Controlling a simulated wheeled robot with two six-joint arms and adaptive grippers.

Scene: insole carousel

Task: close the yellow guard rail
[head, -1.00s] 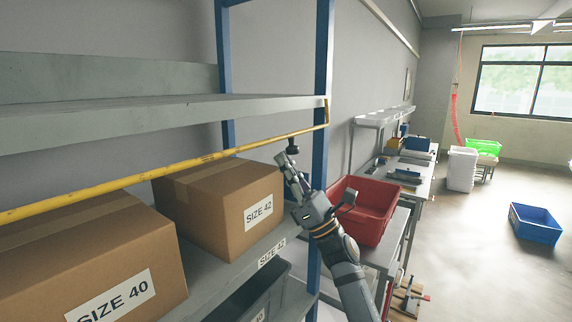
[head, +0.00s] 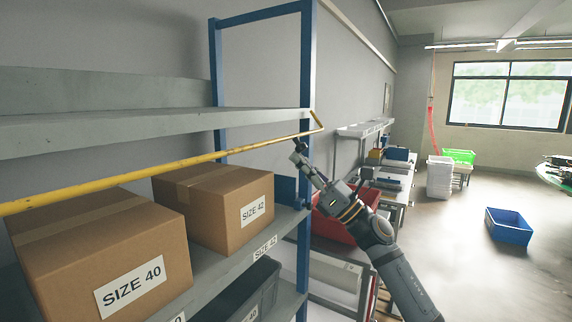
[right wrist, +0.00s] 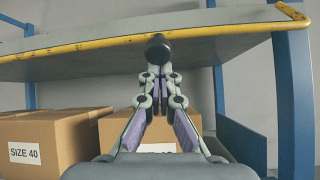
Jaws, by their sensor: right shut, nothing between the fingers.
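The yellow guard rail (head: 170,163) runs across the shelf front, above the cartons. Its right end bends up to the blue post and stands a little out from it. In the right wrist view, the yellow rail (right wrist: 75,45) crosses in front of the upper shelf's edge. My left gripper is out of view.
Cartons marked SIZE 40 (head: 105,250) and SIZE 42 (head: 215,200) stand on the lower shelf behind the rail. The blue post (head: 306,60) is close to my right gripper. A red bin (head: 335,228) is beyond my arm; a blue bin (head: 508,226) stands on open floor.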

